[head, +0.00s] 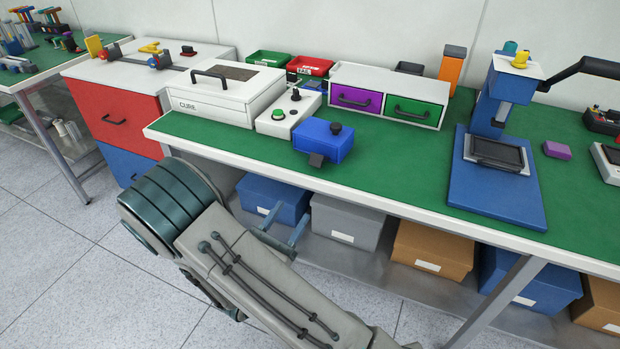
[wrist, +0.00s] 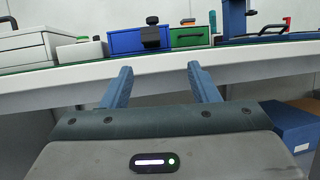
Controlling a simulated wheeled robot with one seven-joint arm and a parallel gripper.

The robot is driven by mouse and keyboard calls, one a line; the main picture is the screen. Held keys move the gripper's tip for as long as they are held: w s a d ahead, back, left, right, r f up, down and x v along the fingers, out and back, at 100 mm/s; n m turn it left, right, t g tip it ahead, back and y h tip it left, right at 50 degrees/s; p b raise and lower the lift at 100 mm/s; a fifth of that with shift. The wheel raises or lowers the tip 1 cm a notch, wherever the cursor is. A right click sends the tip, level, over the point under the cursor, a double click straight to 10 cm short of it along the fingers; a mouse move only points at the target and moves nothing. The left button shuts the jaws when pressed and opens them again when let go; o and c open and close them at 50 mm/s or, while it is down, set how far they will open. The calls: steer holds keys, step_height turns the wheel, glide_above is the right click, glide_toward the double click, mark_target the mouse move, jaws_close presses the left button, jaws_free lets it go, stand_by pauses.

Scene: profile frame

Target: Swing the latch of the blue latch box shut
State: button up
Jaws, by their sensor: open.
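The blue latch box (head: 318,138) stands near the front edge of the green bench top, with a black knob (head: 335,128) on its lid. Its dark latch (head: 317,160) is at the front face, low down, and seems to stick out from it. In the wrist view the blue box (wrist: 124,42) is ahead, with the black latch (wrist: 151,37) on its front. My gripper (head: 283,230) is open and empty, in front of the bench and below its top, apart from the box. Its two blue fingers (wrist: 160,68) point toward the bench edge.
The white bench edge (head: 400,201) lies between my gripper and the box. A white control box (head: 277,122) is left of the blue box; a drawer unit (head: 390,90) is behind it. A blue press stand (head: 490,190) is at right. Bins (head: 345,222) sit on the shelf below.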

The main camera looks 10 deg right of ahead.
steer(key=n+t, duration=0.1)
glide_toward(314, 165)
steer(key=shift+y, duration=0.4)
steer(key=x, duration=0.8)
steer(key=shift+d+r, duration=0.1)
steer(key=shift+r, duration=0.15)
steer(key=c, duration=1)
